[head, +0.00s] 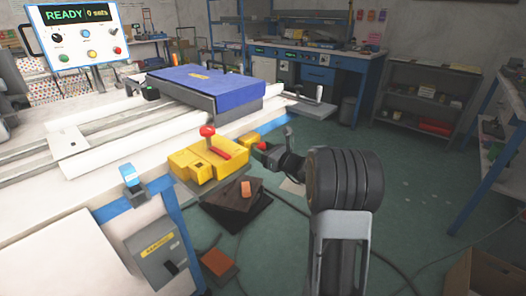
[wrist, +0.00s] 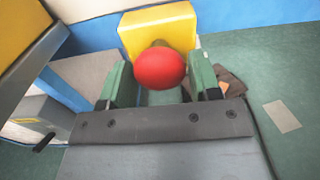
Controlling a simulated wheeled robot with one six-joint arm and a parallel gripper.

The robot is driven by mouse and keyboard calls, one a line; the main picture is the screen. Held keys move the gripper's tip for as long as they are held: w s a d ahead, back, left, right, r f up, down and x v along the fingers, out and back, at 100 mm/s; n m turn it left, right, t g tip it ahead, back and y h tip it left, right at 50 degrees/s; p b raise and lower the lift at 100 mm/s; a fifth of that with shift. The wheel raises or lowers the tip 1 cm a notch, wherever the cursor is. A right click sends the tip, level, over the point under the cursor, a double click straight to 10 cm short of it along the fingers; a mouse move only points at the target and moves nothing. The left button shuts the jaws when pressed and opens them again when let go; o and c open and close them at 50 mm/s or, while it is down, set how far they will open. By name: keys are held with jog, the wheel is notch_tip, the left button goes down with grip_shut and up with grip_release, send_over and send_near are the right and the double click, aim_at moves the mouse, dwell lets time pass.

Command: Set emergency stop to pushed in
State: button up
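The emergency stop is a round red button (wrist: 160,70) on a small yellow box (wrist: 157,28). A short dark stem shows between button and box, so the button stands out from it. In the head view the small yellow box (head: 248,141) is partly visible, with a bit of the red button (head: 262,146) by my gripper (head: 270,149). In the wrist view the green fingers of my gripper (wrist: 162,82) are apart, one on each side of the button. My gripper is open and faces the button; whether anything touches it, I cannot tell.
A larger yellow box (head: 193,165) with a red-knobbed lever (head: 208,131) stands just left of the small box. A control panel (head: 80,35) reads READY, 0 sets.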

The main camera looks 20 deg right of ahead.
jog(key=c, duration=0.9)
jog(key=shift+w+a, duration=0.25)
jog(key=shift+w, duration=0.3)
jog(key=o, duration=1.3)
jog(key=shift+c, duration=0.2)
jog(key=p+v, duration=0.2)
jog(key=v, duration=1.1)
jog(key=shift+s, duration=0.4)
